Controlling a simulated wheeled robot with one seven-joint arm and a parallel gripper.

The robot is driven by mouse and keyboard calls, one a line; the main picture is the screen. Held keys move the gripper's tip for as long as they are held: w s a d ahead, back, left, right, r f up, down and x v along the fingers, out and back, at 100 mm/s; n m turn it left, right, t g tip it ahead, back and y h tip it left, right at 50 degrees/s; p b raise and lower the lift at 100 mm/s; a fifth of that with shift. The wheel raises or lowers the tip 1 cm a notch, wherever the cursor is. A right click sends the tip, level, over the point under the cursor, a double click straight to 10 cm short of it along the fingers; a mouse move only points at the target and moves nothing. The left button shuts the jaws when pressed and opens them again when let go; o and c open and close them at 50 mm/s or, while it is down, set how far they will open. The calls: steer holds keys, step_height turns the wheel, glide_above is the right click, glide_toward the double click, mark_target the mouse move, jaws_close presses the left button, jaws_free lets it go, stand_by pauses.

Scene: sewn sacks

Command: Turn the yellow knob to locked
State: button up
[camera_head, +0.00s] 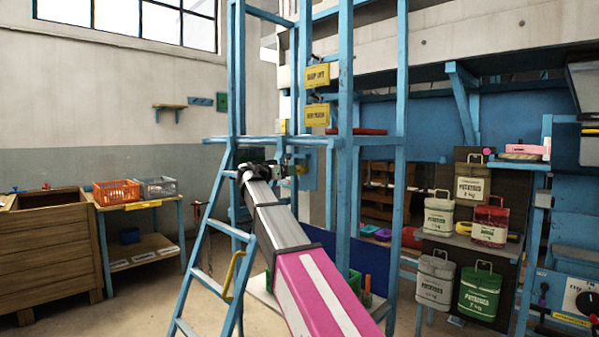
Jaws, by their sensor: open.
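A small yellow part (301,169), which looks like the yellow knob, shows just right of the end of my arm. It is by a blue panel on the blue frame, below its platform. It is too small to tell which way it is turned. My gripper (284,166) is small and dark at the far end of my pink and grey arm. It is open and close to the yellow part. I cannot tell whether they touch. The arm and the blue posts hide part of this spot.
A blue ladder (212,232) with a yellow handle (233,274) stands left of my arm. Blue posts (345,200) rise close on its right. A wooden crate (50,245) stands at left.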

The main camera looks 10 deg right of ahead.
mark_target(299, 170)
steer(key=x, duration=0.8)
steer(key=c, duration=0.9)
